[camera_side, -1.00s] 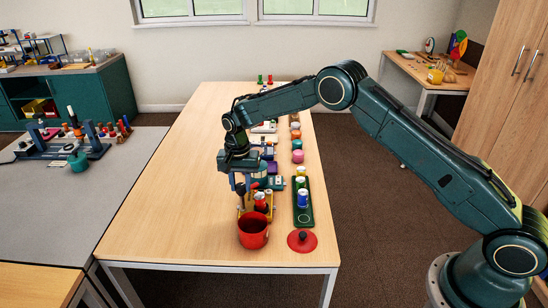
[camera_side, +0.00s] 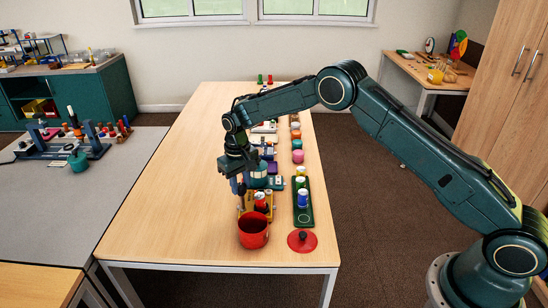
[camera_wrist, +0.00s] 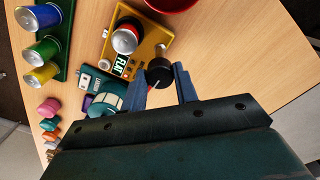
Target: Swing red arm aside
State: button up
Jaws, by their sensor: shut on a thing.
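A yellow fixture (camera_wrist: 150,38) labelled FLAT stands on the table, holding a red can with a pale top (camera_wrist: 125,38). It also shows in the side view, with the can (camera_side: 260,199) on it. My gripper (camera_wrist: 163,88) is at the fixture's edge, its blue fingers shut on a black round knob (camera_wrist: 159,71). A small bit of red (camera_wrist: 153,83), perhaps the red arm, shows beside the knob. The rest of that arm is hidden by my gripper. In the side view my gripper (camera_side: 238,187) is just left of the can.
A red pot (camera_side: 253,231) stands in front of the fixture, with its red lid (camera_side: 302,240) to the right. A green tray (camera_side: 305,215) holds several cans. Coloured pieces line the table behind. The table's left side is clear.

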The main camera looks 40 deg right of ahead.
aim_at(241, 185)
dwell(0.3)
jog(key=o, duration=1)
jog(key=shift+c, duration=0.2)
jog(key=shift+r, duration=0.15)
notch_tip(241, 185, up, 14)
jog(key=shift+f, duration=0.2)
jog(key=shift+r, duration=0.1)
